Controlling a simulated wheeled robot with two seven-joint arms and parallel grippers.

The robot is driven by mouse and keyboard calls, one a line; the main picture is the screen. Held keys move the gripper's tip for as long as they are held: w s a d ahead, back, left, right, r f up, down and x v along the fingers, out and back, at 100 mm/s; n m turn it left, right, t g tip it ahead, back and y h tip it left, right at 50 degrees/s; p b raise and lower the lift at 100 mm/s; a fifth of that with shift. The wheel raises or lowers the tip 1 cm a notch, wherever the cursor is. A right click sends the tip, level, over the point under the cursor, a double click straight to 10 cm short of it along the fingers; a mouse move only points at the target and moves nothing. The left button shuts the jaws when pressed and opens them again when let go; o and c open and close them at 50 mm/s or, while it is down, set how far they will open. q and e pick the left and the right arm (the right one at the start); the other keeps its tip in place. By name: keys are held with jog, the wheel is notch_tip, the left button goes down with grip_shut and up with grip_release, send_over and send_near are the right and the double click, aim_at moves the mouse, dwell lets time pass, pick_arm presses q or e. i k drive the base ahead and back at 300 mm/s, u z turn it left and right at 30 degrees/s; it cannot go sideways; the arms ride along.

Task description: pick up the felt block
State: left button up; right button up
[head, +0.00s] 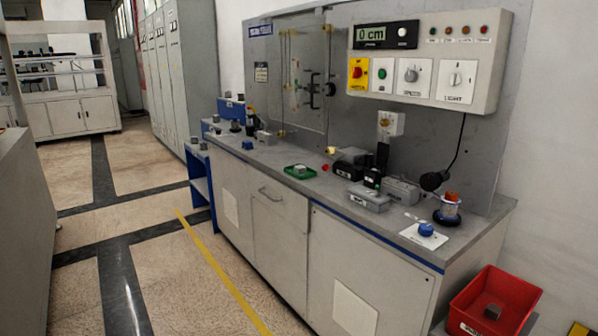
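I cannot tell for sure which thing is the felt block. A small grey block (491,311) lies inside the red bin (519,298) at the lower right. Another small grey block (299,168) sits in the green tray (288,172) on the grey bench top. A light grey block (264,136) stands farther left on the bench. Neither of my grippers is in view.
The grey bench (462,258) runs along the wall under a control panel (425,62). Grey boxes (368,199), a blue knob on a white plate (425,237) and a spool (448,210) crowd its right part. The floor left of the yellow line (222,272) is clear.

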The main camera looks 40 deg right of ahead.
aim_at(300, 169)
jog(key=z, duration=0.1)
jog(key=i, duration=4.6)
jog(key=z, duration=3.7)
